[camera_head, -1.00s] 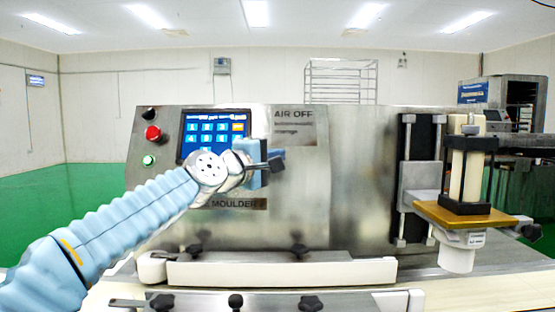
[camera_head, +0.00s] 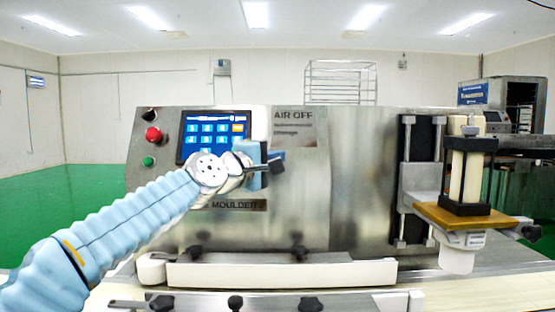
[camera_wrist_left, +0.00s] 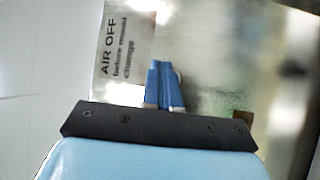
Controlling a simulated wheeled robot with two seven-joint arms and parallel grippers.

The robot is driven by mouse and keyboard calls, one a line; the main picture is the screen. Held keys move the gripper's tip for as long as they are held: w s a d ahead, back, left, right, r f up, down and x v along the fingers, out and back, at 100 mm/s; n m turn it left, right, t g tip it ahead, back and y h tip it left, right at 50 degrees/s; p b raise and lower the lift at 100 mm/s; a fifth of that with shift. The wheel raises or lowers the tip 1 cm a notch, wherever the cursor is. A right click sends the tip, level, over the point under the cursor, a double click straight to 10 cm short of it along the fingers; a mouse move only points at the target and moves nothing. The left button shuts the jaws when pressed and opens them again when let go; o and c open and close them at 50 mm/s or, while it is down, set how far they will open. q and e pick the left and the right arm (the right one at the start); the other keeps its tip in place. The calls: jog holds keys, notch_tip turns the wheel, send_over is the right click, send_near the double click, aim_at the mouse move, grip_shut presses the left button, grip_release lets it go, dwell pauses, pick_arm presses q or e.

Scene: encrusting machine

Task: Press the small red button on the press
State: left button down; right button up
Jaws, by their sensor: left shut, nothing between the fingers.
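The press is a steel machine (camera_head: 355,150) with a control panel at its left end. A red button (camera_head: 153,134) sits at the panel's upper left, beside a blue touchscreen (camera_head: 215,127). A green button (camera_head: 148,161) is below the red one. My left gripper (camera_head: 277,162) is in front of the machine, right of the screen and well right of the red button. In the left wrist view its blue fingers (camera_wrist_left: 164,84) are together and empty, pointing at the steel face near the "AIR OFF" label (camera_wrist_left: 123,45). My right gripper is not in view.
My left arm crosses in front of the panel's lower part. A black knob (camera_head: 149,114) is just above the red button. A white conveyor bar (camera_head: 280,273) with black knobs runs along the front. A brass-coloured plate assembly (camera_head: 466,217) stands at the right.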

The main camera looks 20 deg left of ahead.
pick_arm(q)
jog(key=shift+s+d+r, duration=0.15)
jog(key=shift+s+r, duration=0.1)
jog(key=shift+s, duration=0.25)
jog(key=s+p, duration=0.1)
jog(key=s+d+r+p, duration=0.1)
jog(key=s, duration=0.1)
jog(key=s+r+p, duration=0.1)
jog(key=shift+s+d+r+p, duration=0.15)
jog(key=shift+s+p, duration=0.05)
jog(key=shift+p, duration=0.15)
dwell(0.6)
